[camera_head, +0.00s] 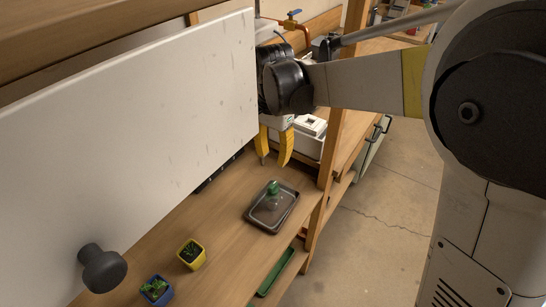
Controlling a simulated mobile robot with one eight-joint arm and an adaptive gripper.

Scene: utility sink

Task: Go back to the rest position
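My gripper (273,161) hangs near the middle of the view with its two yellow fingers pointing down. The fingers are apart and nothing shows between them. It is beside the right edge of a white door panel (150,120), which hides part of the wrist's left side. I cannot tell whether the gripper touches the panel. My arm reaches in from the right.
The panel has a dark knob (102,268). On the wooden shelf (235,195) are a dark tray (254,217) holding a green-topped clear item (273,192), a yellow potted plant (191,254) and a blue one (156,290). A wooden post (329,160) stands right of my gripper.

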